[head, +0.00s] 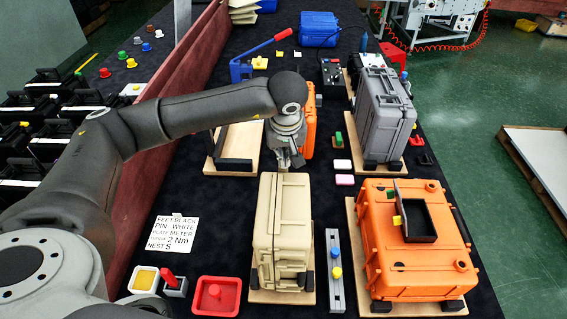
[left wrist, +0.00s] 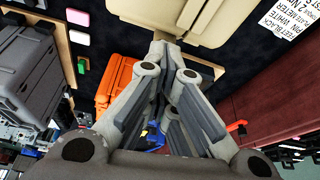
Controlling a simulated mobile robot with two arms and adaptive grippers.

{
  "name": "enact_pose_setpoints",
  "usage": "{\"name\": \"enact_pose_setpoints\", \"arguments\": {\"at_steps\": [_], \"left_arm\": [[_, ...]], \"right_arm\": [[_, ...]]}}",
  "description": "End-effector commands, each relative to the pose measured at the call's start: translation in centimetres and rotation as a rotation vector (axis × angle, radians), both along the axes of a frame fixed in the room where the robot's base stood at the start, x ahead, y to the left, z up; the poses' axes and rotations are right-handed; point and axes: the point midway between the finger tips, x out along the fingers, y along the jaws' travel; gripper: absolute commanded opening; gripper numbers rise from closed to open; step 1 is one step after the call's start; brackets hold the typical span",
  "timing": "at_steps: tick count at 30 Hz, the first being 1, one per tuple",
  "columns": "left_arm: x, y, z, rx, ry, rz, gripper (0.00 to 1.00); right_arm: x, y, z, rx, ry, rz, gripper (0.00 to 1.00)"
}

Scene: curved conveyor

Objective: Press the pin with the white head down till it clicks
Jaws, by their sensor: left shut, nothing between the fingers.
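My left gripper (head: 287,158) points down just behind the beige case (head: 280,225), its fingers together and empty. In the left wrist view its fingers (left wrist: 160,52) meet near the edge of the beige case (left wrist: 185,18). A grey rail (head: 335,292) right of the beige case carries small pins, of which a blue head and a yellow head show; I cannot make out a white head there for certain. A card (head: 173,233) reads "PIN WHITE" among other lines. My right gripper is not in view.
An orange case (head: 385,281) with a black tray stands front right, a grey case (head: 384,98) behind it. Another orange case (head: 311,125) is partly hidden by my gripper. A red tray (head: 215,307) lies at the front. A dark red wall (head: 130,185) borders the table left.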

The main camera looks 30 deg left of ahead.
Motion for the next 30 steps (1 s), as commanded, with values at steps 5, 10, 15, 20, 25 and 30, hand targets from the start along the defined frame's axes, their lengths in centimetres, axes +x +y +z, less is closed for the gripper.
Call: {"name": "enact_pose_setpoints", "arguments": {"at_steps": [5, 10, 15, 20, 25, 30], "left_arm": [[-0.5, 0.3, 0.8, 0.010, 0.022, 0.004, 0.00], [-0.4, 0.2, 2.8, 0.009, 0.018, 0.001, 0.00], [-0.3, 0.1, 4.6, 0.007, 0.013, 0.000, 0.00], [-0.4, 0.1, 4.9, 0.007, 0.013, 0.000, 0.00], [-0.3, 0.1, 4.9, 0.007, 0.012, 0.000, 0.00], [-0.3, 0.1, 4.9, 0.006, 0.012, 0.000, 0.00]], "right_arm": [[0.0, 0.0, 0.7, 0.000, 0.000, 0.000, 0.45], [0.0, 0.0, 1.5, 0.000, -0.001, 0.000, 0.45], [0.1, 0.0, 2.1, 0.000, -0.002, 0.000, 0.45], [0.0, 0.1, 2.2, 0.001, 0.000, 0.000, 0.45], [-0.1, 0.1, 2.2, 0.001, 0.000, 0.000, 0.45], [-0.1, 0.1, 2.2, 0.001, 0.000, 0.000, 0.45]]}}
